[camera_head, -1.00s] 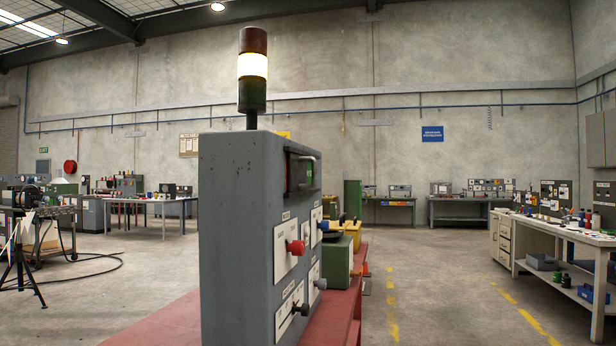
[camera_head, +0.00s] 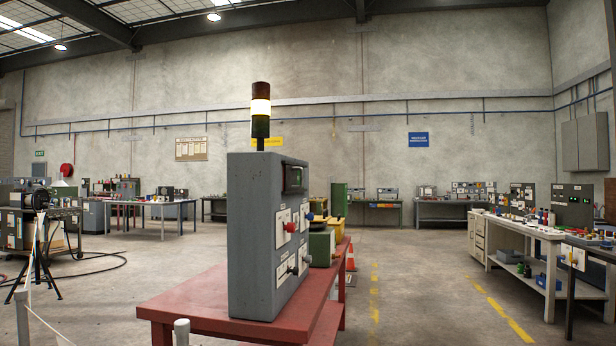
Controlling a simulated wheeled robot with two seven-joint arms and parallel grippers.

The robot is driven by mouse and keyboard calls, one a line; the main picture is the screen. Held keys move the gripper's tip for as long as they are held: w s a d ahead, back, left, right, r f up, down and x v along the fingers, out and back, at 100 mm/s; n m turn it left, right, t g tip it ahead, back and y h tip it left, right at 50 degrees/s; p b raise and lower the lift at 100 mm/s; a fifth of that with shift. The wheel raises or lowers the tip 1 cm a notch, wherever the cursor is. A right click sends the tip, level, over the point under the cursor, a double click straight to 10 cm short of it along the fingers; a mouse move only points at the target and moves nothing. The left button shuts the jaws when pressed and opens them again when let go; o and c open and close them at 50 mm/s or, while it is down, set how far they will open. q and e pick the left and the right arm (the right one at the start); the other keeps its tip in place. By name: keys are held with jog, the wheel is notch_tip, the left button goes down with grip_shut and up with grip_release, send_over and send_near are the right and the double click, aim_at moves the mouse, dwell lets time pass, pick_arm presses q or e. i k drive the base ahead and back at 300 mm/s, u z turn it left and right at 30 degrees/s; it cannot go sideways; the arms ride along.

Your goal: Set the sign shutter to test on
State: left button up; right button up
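A grey control box (camera_head: 256,235) stands on a red table (camera_head: 200,305). Its panel faces right and I see it at a steep angle. The panel carries a red knob (camera_head: 291,227), other small knobs or levers on white plates, and a dark display window (camera_head: 295,178). A signal tower (camera_head: 261,110) on top has its middle band lit pale yellow. I cannot make out the plate labels, so I cannot tell which control is the sign shutter or how it is set. Neither of my grippers is in view.
A green box (camera_head: 321,245) and yellow items (camera_head: 340,227) sit behind the control box. An orange cone (camera_head: 351,258) stands past the table. White posts (camera_head: 182,331) are in the near foreground. Open floor (camera_head: 420,300) lies between the red table and the right workbench (camera_head: 515,232).

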aim_at(290, 171)
jog(key=z, duration=0.7)
jog(key=i, duration=2.55)
jog(key=u, duration=1.05)
